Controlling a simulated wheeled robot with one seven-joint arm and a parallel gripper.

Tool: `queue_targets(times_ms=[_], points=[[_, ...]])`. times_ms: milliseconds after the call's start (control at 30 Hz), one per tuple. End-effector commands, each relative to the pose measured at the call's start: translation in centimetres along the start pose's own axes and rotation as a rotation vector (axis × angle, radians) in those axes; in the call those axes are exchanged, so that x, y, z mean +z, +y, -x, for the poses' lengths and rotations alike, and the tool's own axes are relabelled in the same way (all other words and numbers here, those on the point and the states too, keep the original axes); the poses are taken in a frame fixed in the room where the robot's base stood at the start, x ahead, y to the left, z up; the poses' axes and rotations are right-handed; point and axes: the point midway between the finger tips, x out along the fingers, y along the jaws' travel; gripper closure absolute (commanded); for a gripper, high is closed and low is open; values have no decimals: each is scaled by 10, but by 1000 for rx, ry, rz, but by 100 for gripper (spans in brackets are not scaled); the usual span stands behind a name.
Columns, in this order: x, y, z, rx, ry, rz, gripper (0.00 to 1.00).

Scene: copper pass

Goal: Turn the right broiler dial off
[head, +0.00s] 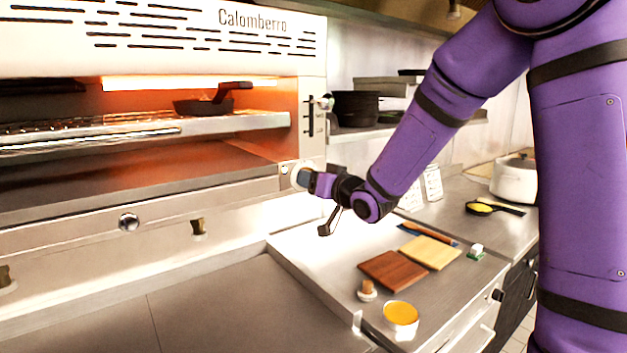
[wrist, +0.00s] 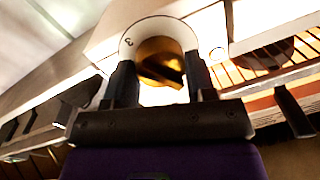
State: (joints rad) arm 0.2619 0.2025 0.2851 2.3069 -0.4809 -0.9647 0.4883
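The right broiler dial (head: 297,176) is on the front of the broiler, at the right end below the glowing opening. In the head view my gripper mostly covers it. The wrist view shows the dial's brass knob (wrist: 160,62) inside a white ring (wrist: 128,41) with a figure 3 at its upper left. A dark bar crosses the knob at a slant. My gripper (head: 307,178) is right at the dial. In the wrist view its two fingers (wrist: 160,82) stand apart, one on each side of the knob; I cannot tell whether they touch it.
A dark pan (head: 205,106) sits on the broiler rack (head: 235,123). Cutting boards (head: 391,269) and a cup of orange contents (head: 401,314) are on the counter (head: 310,262) below my arm.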

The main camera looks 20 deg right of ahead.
Motion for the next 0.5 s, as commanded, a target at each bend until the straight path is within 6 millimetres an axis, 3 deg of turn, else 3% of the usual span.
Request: queue_targets(times_ms=[33,100,500], points=[[0,0,0,0,0,0,63],[0,0,0,0,0,0,73],[0,0,0,1,-6,73,73]])
